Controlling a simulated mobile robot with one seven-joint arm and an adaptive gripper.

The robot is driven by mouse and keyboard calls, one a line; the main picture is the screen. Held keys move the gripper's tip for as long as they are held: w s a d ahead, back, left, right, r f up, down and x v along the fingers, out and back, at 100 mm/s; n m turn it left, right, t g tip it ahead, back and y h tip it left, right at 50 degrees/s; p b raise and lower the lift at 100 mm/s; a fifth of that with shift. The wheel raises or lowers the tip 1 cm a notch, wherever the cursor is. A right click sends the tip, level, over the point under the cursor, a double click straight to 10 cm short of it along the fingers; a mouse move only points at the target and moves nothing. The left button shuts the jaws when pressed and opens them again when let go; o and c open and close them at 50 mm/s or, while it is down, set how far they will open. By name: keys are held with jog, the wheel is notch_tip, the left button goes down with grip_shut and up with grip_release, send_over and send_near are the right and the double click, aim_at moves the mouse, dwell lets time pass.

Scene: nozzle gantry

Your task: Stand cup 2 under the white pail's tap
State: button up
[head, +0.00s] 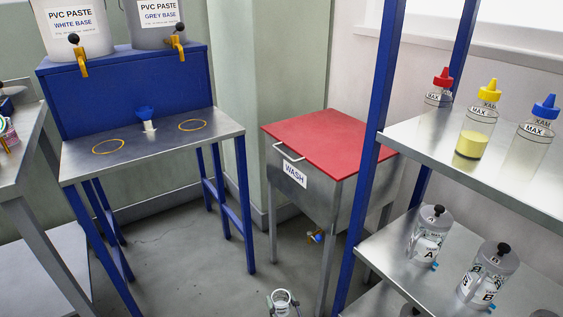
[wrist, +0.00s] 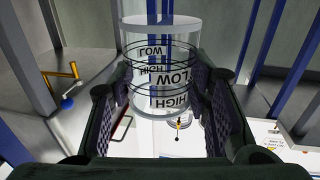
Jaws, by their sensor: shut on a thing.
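My gripper (wrist: 170,95) is shut on a clear cup (wrist: 158,45) printed with LOW and HIGH lines; a pad touches each side. The cup looks empty, and no number on it is readable. In the head view the cup (head: 283,298) shows at the bottom edge, low in front of the bench and left of the wash cabinet. The white pail (head: 75,30), labelled white base, stands on the blue stand at upper left. Its tap (head: 81,60) has a yellow spout and black knob. A yellow ring (head: 108,146) lies on the steel bench (head: 130,167) below it.
The grey pail (head: 158,22) stands right of the white one, with a second ring (head: 192,125) below. A red-lidded wash cabinet (head: 320,135) and shelves of bottles (head: 476,130) and jars (head: 430,235) stand right.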

aim_at(282, 315)
jog(key=shift+n+g+y, duration=0.3)
jog(key=shift+n+y, duration=0.2)
jog(key=shift+y, duration=0.2)
jog(key=f, duration=0.2)
jog(key=s+f, duration=0.1)
jog(key=f, duration=0.2)
jog(key=shift+f, duration=0.2)
jog(key=shift+r, duration=0.15)
